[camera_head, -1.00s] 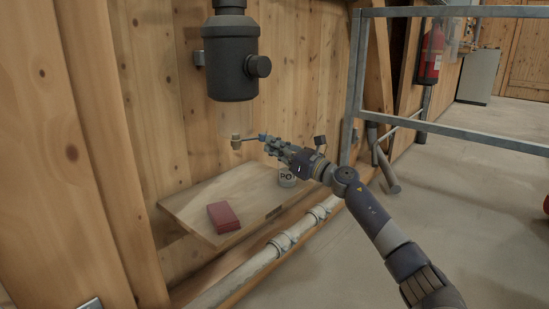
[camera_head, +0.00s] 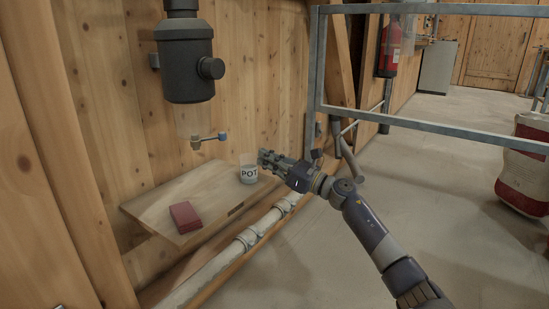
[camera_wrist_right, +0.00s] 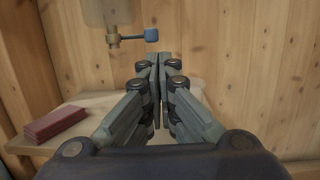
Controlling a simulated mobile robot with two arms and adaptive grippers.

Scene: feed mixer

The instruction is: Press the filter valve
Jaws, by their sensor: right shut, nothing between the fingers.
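The filter (camera_head: 186,65) is a dark cylinder with a round side knob and a clear bowl (camera_head: 189,120), mounted on the wooden wall. Under the bowl is a small brass valve (camera_head: 197,142) with a lever ending in a blue tip (camera_head: 222,136). The valve also shows at the top left of the right wrist view (camera_wrist_right: 114,40), its blue tip (camera_wrist_right: 151,35) just above and left of the fingertips. My right gripper (camera_head: 263,155) is shut and empty, to the right of and a little below the blue tip, apart from it. My left gripper is not in view.
A wooden shelf (camera_head: 165,207) below the filter holds a red book-like block (camera_head: 185,217) and a white pot (camera_head: 248,174) marked POT, close to my right gripper. A metal rail frame (camera_head: 430,122) stands to the right. A sack (camera_head: 524,165) stands on open floor.

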